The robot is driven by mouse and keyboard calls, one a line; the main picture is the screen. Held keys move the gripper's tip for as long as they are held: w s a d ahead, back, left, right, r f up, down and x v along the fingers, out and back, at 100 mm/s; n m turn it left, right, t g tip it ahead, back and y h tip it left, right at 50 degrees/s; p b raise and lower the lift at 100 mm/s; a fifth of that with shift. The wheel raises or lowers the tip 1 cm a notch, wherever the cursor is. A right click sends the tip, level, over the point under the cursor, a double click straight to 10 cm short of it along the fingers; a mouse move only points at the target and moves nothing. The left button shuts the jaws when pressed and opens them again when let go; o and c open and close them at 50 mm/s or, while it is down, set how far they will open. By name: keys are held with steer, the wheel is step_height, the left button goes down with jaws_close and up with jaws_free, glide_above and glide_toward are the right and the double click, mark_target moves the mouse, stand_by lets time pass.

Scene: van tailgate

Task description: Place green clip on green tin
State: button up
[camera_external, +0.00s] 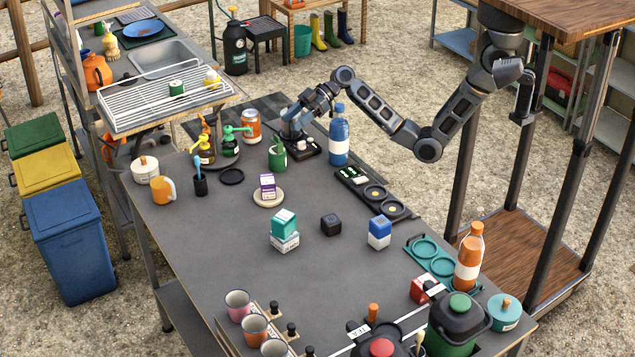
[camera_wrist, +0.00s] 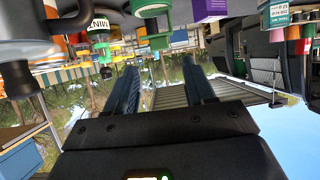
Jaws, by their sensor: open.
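A green tin (camera_external: 277,157) with a pale label stands upright on the grey table, left of the blue bottle. A small green piece, probably the green clip (camera_external: 279,140), shows at its top; I cannot tell how it is seated. In the upside-down wrist view the tin (camera_wrist: 153,9) is at the top edge, and the green clip (camera_wrist: 157,39) shows on its rim side. My gripper (camera_external: 287,130) is just right of and behind the tin, above the table. Its fingers (camera_wrist: 160,88) are apart, with nothing between them.
The blue bottle (camera_external: 339,138) stands close to the right of my gripper. A green-and-white tin (camera_external: 176,88) sits on the rack.

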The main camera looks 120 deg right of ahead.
steer(key=v, duration=0.6)
steer(key=shift+s, duration=0.2)
steer(key=shift+r, duration=0.1)
steer(key=a+r+m+t+h+p, duration=0.4)
steer(key=a+r+m+h+p, duration=0.1)
steer(key=a+r+h+p, duration=0.3)
steer(key=s+a+f+m+y+p, duration=0.1)
steer(key=s+a+f+y, duration=0.15)
steer(key=a, duration=0.55)
steer(key=s+a+f+y+p, duration=0.2)
steer(key=a+f, duration=0.2)
steer(key=a, duration=0.4)
steer(key=s+a+f+n+b, duration=0.1)
steer(key=s+a+f+b, duration=0.2)
steer(key=s, duration=0.6)
steer(key=s+a+f+n+g+y+b, duration=0.1)
steer(key=s+a+f+b, duration=0.3)
steer(key=s, duration=0.5)
steer(key=s+a+f+n+g+y+b, duration=0.1)
steer(key=s+a+f+n+b, duration=0.2)
steer(key=s+f, duration=0.3)
steer(key=s+b, duration=0.1)
steer(key=s, duration=0.2)
steer(key=shift+s+a, duration=0.25)
steer(key=shift+s, duration=0.15)
